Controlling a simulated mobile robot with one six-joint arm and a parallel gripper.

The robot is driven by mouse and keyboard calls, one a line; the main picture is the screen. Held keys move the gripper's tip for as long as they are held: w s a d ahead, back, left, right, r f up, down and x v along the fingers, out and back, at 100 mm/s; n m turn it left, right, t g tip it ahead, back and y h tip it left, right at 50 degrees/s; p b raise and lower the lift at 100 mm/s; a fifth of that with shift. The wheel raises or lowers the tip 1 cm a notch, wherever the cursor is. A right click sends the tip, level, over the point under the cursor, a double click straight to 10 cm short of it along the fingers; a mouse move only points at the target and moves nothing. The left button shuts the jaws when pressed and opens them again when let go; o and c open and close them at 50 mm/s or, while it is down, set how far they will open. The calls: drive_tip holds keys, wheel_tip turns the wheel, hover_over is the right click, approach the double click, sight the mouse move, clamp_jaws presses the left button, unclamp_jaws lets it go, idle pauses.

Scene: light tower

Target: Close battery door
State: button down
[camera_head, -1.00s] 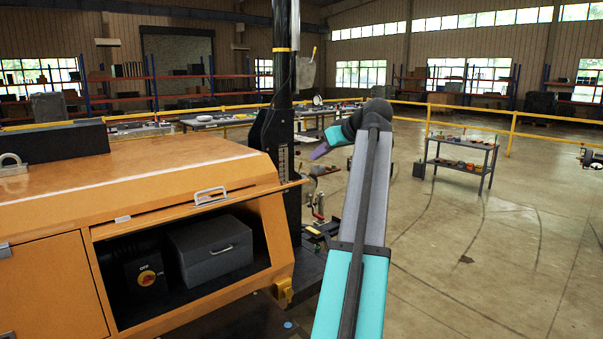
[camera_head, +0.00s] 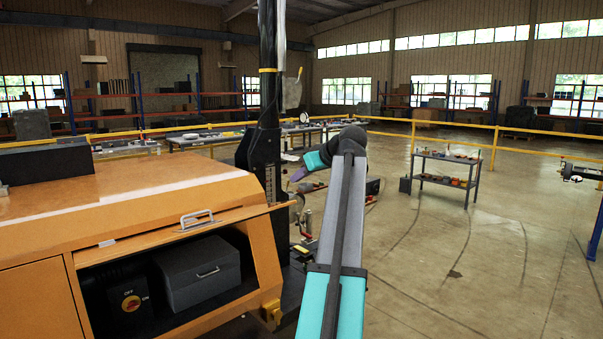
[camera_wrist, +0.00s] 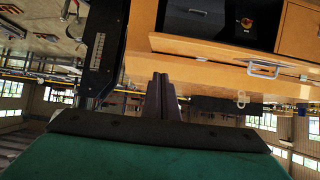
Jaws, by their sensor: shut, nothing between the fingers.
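The battery door (camera_head: 150,227) is an orange panel with a silver handle (camera_head: 196,222) along the top of the open compartment on the orange tower housing. It is raised, and the compartment below is uncovered. Inside are a grey box (camera_head: 200,274) and a black switch box (camera_head: 130,303) with a red and yellow OFF/ON knob. My gripper (camera_head: 292,176) is past the housing's right end, apart from the door. In the wrist view, upside down, my gripper (camera_wrist: 162,78) has its dark fingers together, pointing toward the housing; the handle (camera_wrist: 265,69) is to their right.
The black mast (camera_head: 268,90) rises behind the housing's right end, close to my gripper. A tool cart (camera_head: 446,160) stands further right. Open concrete floor (camera_head: 430,260) lies on the right, with yellow railings (camera_head: 450,137) behind.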

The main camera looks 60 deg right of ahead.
drive_tip(key=p, duration=0.2)
hover_over(290, 204)
drive_tip(key=f, duration=0.3)
drive_tip(key=shift+w, duration=0.25)
drive_tip(key=shift+s+f+p, duration=0.2)
drive_tip(key=shift+f+p, duration=0.25)
drive_tip(key=shift+f, duration=0.45)
drive_tip(key=shift+s+a+f+p, duration=0.1)
drive_tip(key=shift+s+f+p, duration=0.15)
drive_tip(key=shift+f, duration=0.35)
drive_tip(key=shift+s+a+f+p, duration=0.1)
drive_tip(key=shift+s+f+p, duration=0.1)
drive_tip(key=shift+f, duration=0.35)
